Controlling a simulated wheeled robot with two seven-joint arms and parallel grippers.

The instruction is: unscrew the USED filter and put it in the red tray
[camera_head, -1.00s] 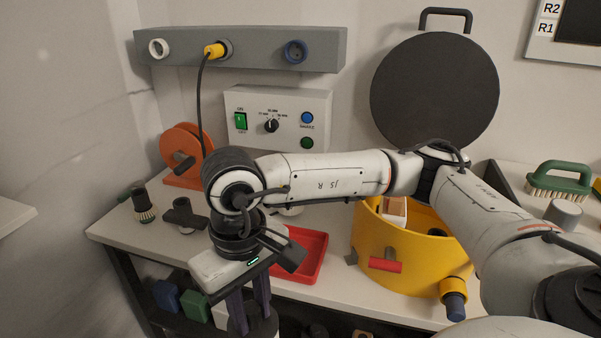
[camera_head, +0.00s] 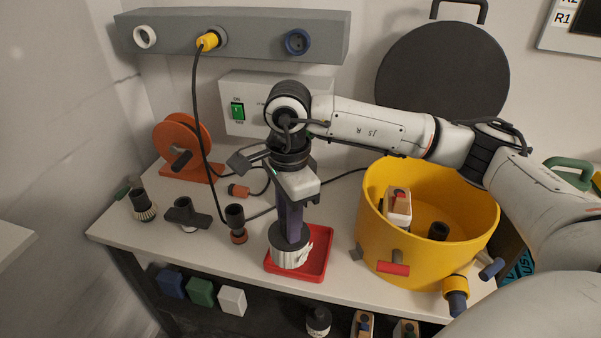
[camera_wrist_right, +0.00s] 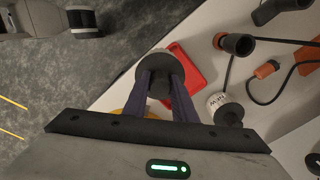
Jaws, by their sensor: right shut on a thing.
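My right gripper (camera_head: 290,220) points down and is shut on a filter (camera_head: 290,257) with a dark grey top and a pale lower body. I cannot read a label on the held filter. It is upright over the left part of the red tray (camera_head: 323,262); I cannot tell if it touches the tray floor. In the right wrist view the gripper (camera_wrist_right: 160,85) has the filter's dark round end (camera_wrist_right: 156,62) between its fingers, with the red tray (camera_wrist_right: 193,68) beside it. A second filter (camera_wrist_right: 217,102), marked NEW, stands on the bench there. My left gripper is not in view.
A yellow round vessel (camera_head: 375,225) stands right of the tray, its dark lid (camera_head: 445,70) raised behind. A black cable hangs to the bench.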

